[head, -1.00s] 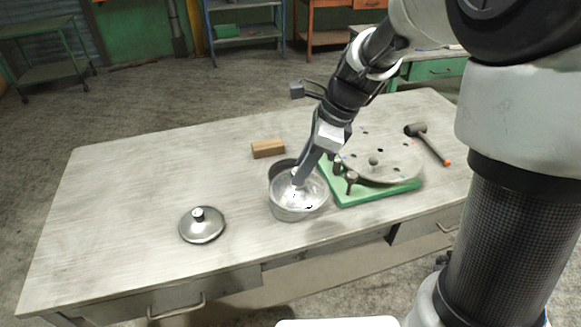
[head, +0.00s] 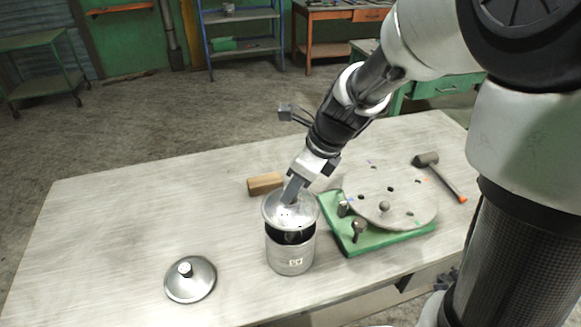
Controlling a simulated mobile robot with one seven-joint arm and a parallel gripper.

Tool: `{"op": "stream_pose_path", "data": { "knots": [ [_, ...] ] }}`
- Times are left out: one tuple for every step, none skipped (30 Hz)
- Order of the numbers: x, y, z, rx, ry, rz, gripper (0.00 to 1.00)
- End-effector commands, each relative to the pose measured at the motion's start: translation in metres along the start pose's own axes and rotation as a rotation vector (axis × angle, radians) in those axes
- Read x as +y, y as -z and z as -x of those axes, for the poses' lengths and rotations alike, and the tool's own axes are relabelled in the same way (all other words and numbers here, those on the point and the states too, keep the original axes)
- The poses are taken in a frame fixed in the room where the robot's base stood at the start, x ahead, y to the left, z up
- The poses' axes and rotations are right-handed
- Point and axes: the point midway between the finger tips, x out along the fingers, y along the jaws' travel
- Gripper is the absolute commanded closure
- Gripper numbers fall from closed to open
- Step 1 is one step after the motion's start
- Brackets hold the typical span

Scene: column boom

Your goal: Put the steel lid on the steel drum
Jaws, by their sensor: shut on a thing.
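My gripper (head: 292,190) is shut on a shiny silver lid (head: 272,210), its fingers coming down at the lid's middle and hiding the knob. The lid is above the steel drum (head: 290,258), an upright grey cylinder with a small white label. The lid covers the far part of the drum's opening in the view, and the dark inside shows below its near edge. The lid looks apart from the near rim; whether it touches the far rim is hidden. A second silver lid (head: 190,279) with a knob lies on the table at left.
A green base (head: 372,240) with a round, holed grey plate (head: 400,200) stands close right of the drum. A wooden block (head: 264,184) lies just behind it, and a mallet (head: 440,175) lies at far right.

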Motion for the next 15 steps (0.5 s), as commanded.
{"op": "stream_pose_path", "data": {
  "knots": [
    [0.0,0.002,-0.005,0.0,0.0,-0.002,1.0],
    [0.0,0.003,-0.007,0.0,0.0,-0.002,1.0],
    [0.0,0.004,-0.009,-0.001,0.0,-0.002,1.0],
    [0.0,0.004,-0.011,-0.001,0.0,-0.001,1.0],
    [0.0,0.005,-0.013,-0.001,0.0,-0.001,1.0],
    [0.0,0.007,-0.017,-0.001,0.0,-0.001,1.0],
    [0.0,0.009,-0.021,0.0,0.0,-0.001,1.0],
    [0.0,0.01,-0.025,0.001,-0.002,-0.001,1.0],
    [0.0,0.013,-0.031,0.0,-0.002,-0.001,1.0],
    [0.0,0.014,-0.035,0.0,-0.002,-0.002,1.0],
    [0.0,0.016,-0.039,0.0,-0.002,-0.001,1.0],
    [0.0,0.018,-0.043,0.0,-0.001,-0.001,1.0],
    [0.0,0.018,-0.044,0.0,0.0,-0.001,1.0],
    [0.0,0.018,-0.044,-0.001,0.001,-0.001,1.0],
    [-0.001,0.018,-0.043,-0.001,0.001,0.0,1.0]
  ]
}}
